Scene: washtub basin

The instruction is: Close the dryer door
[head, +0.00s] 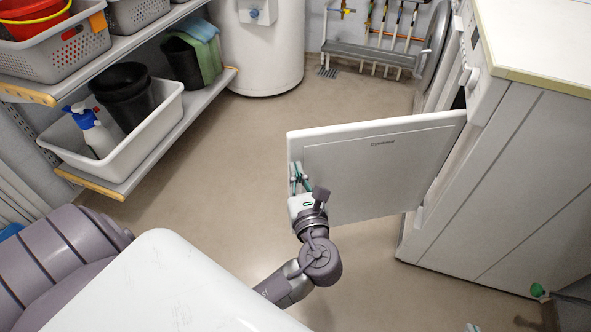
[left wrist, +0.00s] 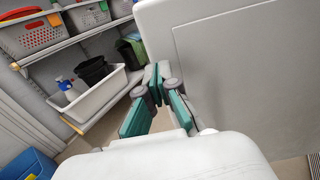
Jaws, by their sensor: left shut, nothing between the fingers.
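The dryer door (head: 380,165) is a flat white panel that stands wide open, swung out to the left from the white dryer (head: 500,170) on the right. My left gripper (head: 297,172) is at the door's free left edge, with shut, empty fingers. In the left wrist view, the gripper (left wrist: 157,88) points past the edge of the door (left wrist: 240,65), which fills the right side. I cannot tell whether the fingers touch the door. At the lower right of the head view, a small part of what may be my right arm shows, without clear fingers.
Shelves on the left hold baskets (head: 50,50) and a white tub (head: 165,125) with a spray bottle (head: 92,130) and black bucket (head: 122,92). A white water heater (head: 262,50) stands at the back. The floor (head: 235,145) between shelves and door is clear.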

